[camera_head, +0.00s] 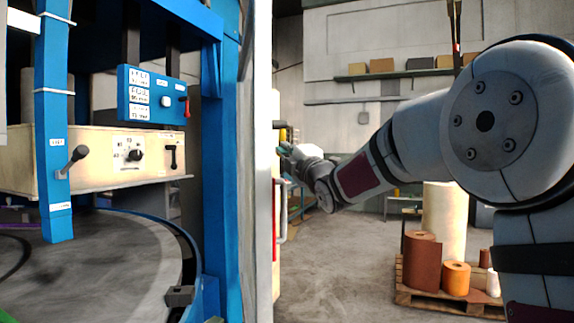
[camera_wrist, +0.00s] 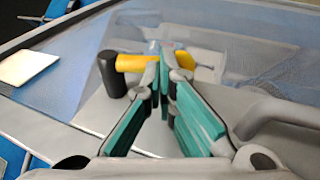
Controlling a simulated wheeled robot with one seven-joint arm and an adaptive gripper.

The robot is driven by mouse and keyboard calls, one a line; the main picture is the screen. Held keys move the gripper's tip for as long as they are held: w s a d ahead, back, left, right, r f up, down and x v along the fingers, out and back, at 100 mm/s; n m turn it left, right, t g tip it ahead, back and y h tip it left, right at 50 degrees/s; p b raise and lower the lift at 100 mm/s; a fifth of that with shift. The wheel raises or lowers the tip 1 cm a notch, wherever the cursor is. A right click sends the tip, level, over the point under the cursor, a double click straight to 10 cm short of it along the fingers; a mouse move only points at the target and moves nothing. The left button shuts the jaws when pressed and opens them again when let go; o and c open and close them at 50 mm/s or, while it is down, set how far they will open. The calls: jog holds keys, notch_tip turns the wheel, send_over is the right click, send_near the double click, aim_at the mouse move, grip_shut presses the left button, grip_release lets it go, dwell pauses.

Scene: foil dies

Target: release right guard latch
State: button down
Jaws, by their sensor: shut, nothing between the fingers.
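In the wrist view, a latch with a black cylindrical knob (camera_wrist: 111,75) and a yellow bar (camera_wrist: 135,63) sits on a see-through guard panel (camera_wrist: 60,85). I take it to be the right guard latch. My gripper (camera_wrist: 165,62) is shut and empty, its teal-padded fingertips together in front of the yellow bar, right of the knob. The tips hide part of the bar, and I cannot tell whether they touch it. In the head view, my gripper (camera_head: 286,150) is beside the edge of the pale upright panel (camera_head: 263,200), and the latch is not clearly visible.
A blue machine frame (camera_head: 222,170) with a beige box (camera_head: 90,158) and a blue control panel (camera_head: 150,97) stands at left. A pallet (camera_head: 420,298) with several rolls is at lower right. The floor between is clear. A cream plate (camera_wrist: 27,65) shows in the wrist view.

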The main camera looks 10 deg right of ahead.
jog(key=shift+w+f+n+t+y+b, duration=0.35)
jog(key=shift+w+t+b, duration=0.35)
jog(key=shift+b, duration=2.6)
jog(key=t+b, duration=0.1)
jog(key=b, duration=0.2)
jog(key=w+b, duration=0.1)
jog(key=b, duration=0.2)
jog(key=shift+w+r+n+t+y+b, duration=0.2)
jog(key=shift+w+n+t+y+b, duration=0.1)
jog(key=shift+t+y+b, duration=0.1)
jog(key=shift+w+r+b, duration=0.2)
jog(key=shift+w+b, duration=0.35)
jog(key=shift+w, duration=0.1)
jog(key=shift+w+r, duration=0.1)
jog(key=v, duration=1.2)
